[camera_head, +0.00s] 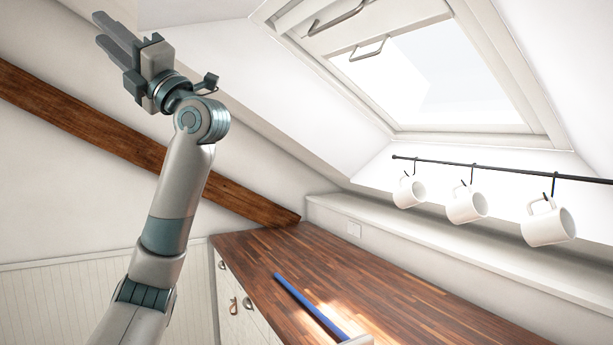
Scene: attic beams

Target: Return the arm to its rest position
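My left arm rises from the bottom left. My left gripper (100,29) is high at the upper left, in front of the sloped white wall. Its two grey fingers point up and to the left, with a gap between them and nothing in it. It touches nothing that I can see. My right gripper is not in view.
A wooden counter (262,243) runs along the right, with a blue-handled tool (305,304) on it. A dark wooden beam (75,118) slants behind my arm. White mugs (466,207) hang from a black rail (500,171) below the skylight (435,80).

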